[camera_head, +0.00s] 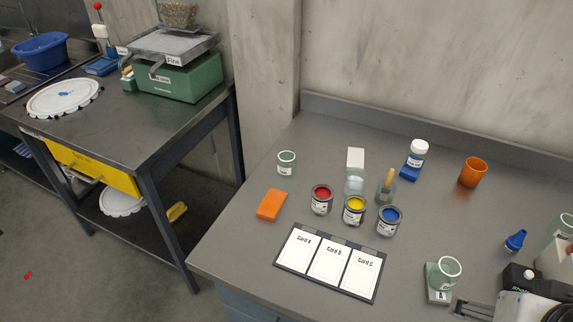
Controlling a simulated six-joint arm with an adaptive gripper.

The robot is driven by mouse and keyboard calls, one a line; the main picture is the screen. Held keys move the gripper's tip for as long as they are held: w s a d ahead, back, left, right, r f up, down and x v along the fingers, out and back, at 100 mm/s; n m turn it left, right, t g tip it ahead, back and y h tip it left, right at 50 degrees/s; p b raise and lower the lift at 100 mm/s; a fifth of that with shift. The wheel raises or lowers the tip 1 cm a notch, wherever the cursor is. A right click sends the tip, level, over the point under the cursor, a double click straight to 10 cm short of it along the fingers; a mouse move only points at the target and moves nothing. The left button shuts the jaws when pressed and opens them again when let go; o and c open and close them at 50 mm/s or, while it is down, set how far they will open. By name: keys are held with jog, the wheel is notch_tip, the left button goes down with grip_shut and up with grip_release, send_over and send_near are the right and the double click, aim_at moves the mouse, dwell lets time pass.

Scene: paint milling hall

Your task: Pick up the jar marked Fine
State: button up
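The word "Fine" (174,59) is readable on a label at the front of a green bench scale (180,80) at the upper left. A clear container of grains (178,14) stands on its pan, cut by the top edge. I see no readable "Fine" on the other jars. A green-rimmed glass jar (286,163) stands at the back left of the right bench. Another green-rimmed jar (447,271) is on a small stand at front right. Part of my gripper (472,308) shows at the bottom right, below that jar; its fingertips are unclear.
Red (321,206), yellow (353,216) and blue (389,227) paint tins stand behind a card tray (279,261). An orange block (271,205), white-capped bottle (418,148) and orange cup (472,172) are nearby. A gap separates the left bench (110,125) from the right bench (225,230).

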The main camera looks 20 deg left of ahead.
jog(key=w+a+r+n+t+y, duration=0.1)
jog(key=w+a, duration=0.4)
jog(key=w, duration=0.2)
jog(key=w+a+n+t+y, duration=0.1)
jog(key=w+a, duration=0.4)
jog(key=w, duration=0.2)
jog(key=n+t+y, duration=0.2)
jog(key=y, duration=0.1)
send_over(288, 162)
jog(key=s+d, duration=0.3)
jog(key=d, duration=0.4)
jog(key=s+d, duration=0.3)
jog(key=d, duration=0.4)
notch_tip(288, 162, down, 8)
jog(key=shift+n+t, duration=0.4)
jog(key=shift+t, duration=0.5)
jog(key=a+f, duration=0.3)
jog(key=w+a+f, duration=0.1)
jog(key=a+f, duration=0.2)
jog(key=a, duration=0.1)
jog(key=a+f, duration=0.3)
jog(key=f, duration=0.1)
jog(key=shift+w+a, duration=0.25)
jog(key=shift+a, duration=0.15)
jog(key=shift+s+a+f+y, duration=0.1)
jog(key=shift+a+f+y, duration=0.2)
jog(key=shift+a+f, duration=0.2)
jog(key=shift+x, duration=1.25)
jog(key=shift+r, duration=0.1)
